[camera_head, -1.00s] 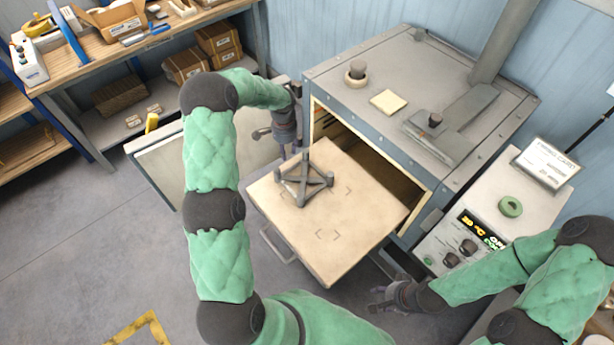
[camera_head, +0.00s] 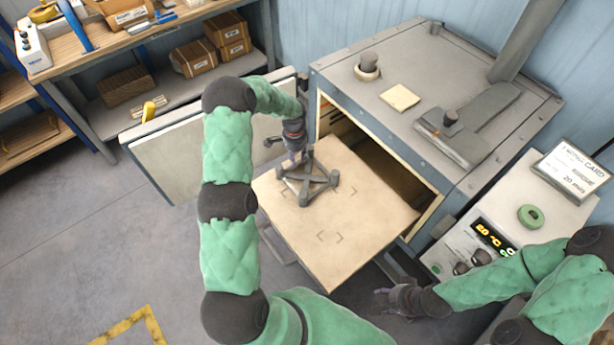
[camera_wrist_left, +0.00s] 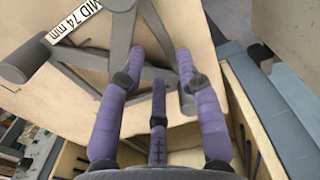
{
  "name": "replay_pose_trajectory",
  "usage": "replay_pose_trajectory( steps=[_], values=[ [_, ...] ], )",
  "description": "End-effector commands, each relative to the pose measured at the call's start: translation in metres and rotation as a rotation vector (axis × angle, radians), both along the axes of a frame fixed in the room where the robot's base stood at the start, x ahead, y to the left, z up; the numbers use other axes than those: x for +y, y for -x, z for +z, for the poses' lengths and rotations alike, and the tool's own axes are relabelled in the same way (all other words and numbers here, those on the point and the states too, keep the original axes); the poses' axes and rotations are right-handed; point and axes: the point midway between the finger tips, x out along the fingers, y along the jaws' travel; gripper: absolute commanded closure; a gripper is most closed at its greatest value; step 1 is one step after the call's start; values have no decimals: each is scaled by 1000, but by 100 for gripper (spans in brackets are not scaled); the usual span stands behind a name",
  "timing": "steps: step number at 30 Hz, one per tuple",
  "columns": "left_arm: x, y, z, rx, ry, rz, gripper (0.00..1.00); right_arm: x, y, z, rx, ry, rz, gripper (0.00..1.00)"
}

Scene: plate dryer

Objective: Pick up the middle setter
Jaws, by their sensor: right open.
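A grey metal setter (camera_head: 319,183), with spread feet and an upright post, stands on the pale square shelf (camera_head: 335,258) pulled out of the dryer. In the left wrist view the setter (camera_wrist_left: 121,32) carries a white label (camera_wrist_left: 72,20) reading "MID 74 mm". My left gripper (camera_head: 295,160) is at the setter's post, just above the shelf. Its purple fingers (camera_wrist_left: 160,68) are apart around the setter's grey bars; I see no firm grip, and exact contact is unclear. My right gripper (camera_head: 383,294) is open and empty, low beside the shelf's front right corner.
The grey dryer (camera_head: 400,55) stands behind the shelf, its door (camera_head: 170,150) swung open to the left behind my left arm. A control panel (camera_head: 480,240) is at the right. A shelf unit with boxes (camera_head: 205,55) stands at the back left. Floor is free at left.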

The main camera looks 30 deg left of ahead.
Motion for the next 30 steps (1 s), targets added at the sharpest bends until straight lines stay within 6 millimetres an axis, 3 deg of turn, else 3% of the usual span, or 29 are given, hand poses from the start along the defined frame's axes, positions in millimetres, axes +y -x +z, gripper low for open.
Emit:
replay_pose_trajectory(
  steps=[12,22,26,30],
  values=[
    [2,-4,-46,0,0,0,65,0,0,-1,0,0,0,55],
    [2,-5,-51,-1,-1,0,65,0,0,-1,0,0,0,55],
    [2,-4,-50,-1,-1,0,100,0,0,-1,0,0,0,55],
    [2,-5,-50,-3,-1,1,100,0,0,-1,0,0,0,55]
  ],
)
